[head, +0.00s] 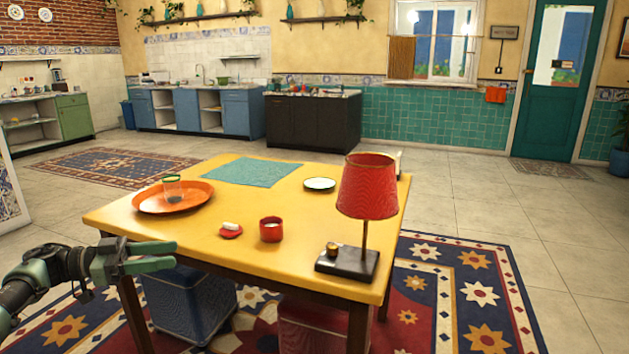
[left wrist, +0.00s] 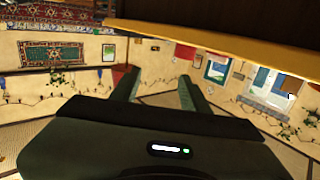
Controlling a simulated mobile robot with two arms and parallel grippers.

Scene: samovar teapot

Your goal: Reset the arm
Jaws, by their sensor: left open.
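My left arm comes in from the left in the head view. My left gripper (head: 152,257) is open and empty, in front of the near left edge of the yellow table (head: 195,247). It looks apart from the table. In the left wrist view the two fingers of my left gripper (left wrist: 158,92) stand apart with nothing between them. The table's edge (left wrist: 225,42) crosses the top of that view. My right gripper shows in neither view.
A blue stool (head: 190,303) stands under the table.

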